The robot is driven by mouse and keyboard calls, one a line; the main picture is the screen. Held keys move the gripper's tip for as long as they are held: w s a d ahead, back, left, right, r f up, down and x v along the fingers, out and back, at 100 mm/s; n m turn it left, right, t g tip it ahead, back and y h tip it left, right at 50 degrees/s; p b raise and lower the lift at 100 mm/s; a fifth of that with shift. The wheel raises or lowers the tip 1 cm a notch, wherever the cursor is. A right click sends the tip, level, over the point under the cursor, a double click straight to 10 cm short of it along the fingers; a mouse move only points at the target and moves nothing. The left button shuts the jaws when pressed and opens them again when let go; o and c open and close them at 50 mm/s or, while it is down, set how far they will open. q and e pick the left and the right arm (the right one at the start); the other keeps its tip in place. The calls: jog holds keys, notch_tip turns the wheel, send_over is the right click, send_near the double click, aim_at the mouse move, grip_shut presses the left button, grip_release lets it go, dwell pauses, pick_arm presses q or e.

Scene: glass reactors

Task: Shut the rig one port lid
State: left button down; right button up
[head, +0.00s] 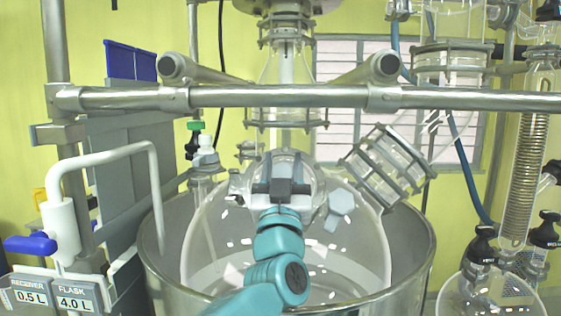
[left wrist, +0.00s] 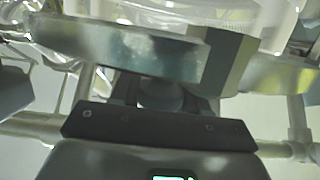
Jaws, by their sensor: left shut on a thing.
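The large round glass flask (head: 215,240) sits in a steel vessel (head: 412,245) in the middle of the head view. The port lid (head: 287,160) is at the flask's upper front, with a clear rounded top and metal clamp parts around it. My left gripper (head: 282,188) is at this port, shut on the lid's small grey knob, which shows between the fingers in the left wrist view (left wrist: 160,97). The gripper and arm hide the lower part of the lid, and I cannot tell whether it sits flush. My right gripper is not in view.
A steel rail (head: 280,97) crosses above the port. A tilted clamped glass neck (head: 385,165) stands to its right. A white pipe with a blue handle (head: 30,244) and labelled boxes (head: 70,298) are at left. A coil condenser (head: 525,160) is at right.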

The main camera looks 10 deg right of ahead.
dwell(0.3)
pick_arm(q)
jog(key=c, duration=0.9)
grip_release()
jog(key=o, duration=0.3)
jog(key=shift+w+d+f, duration=0.1)
jog(key=shift+w, duration=0.05)
jog(key=b+v, duration=0.5)
jog(key=v, duration=0.2)
jog(key=shift+s+f, duration=0.15)
jog(key=shift+s, duration=0.1)
